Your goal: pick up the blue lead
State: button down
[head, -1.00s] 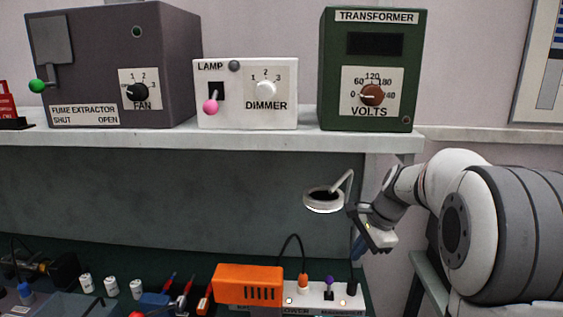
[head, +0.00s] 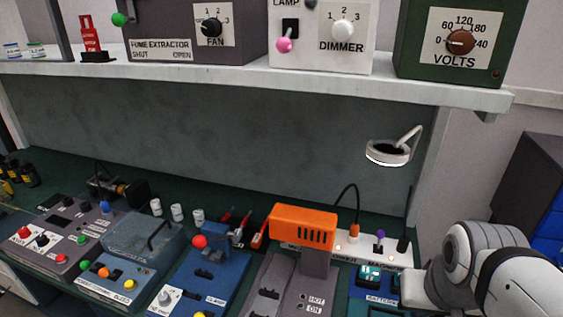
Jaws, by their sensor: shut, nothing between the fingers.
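I cannot make out a blue lead for certain in the head view. My arm shows at the lower right, in front of the bench's right end. My gripper is not in view. Part of the bench top at the lower right is hidden behind my arm.
An orange hot-air unit (head: 303,225) stands mid-bench beside a white power strip (head: 348,249). A blue press with a red ball (head: 200,242) and a grey button box (head: 62,238) stand left. A round lamp (head: 388,152) hangs below the shelf (head: 300,78).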

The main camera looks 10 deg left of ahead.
aim_at(224, 220)
jog(key=u, duration=0.2)
jog(key=k, duration=0.55)
jog(key=z, duration=2.35)
jog(key=k, duration=1.5)
jog(key=u, duration=2.45)
jog(key=i, duration=1)
jog(key=u, duration=0.05)
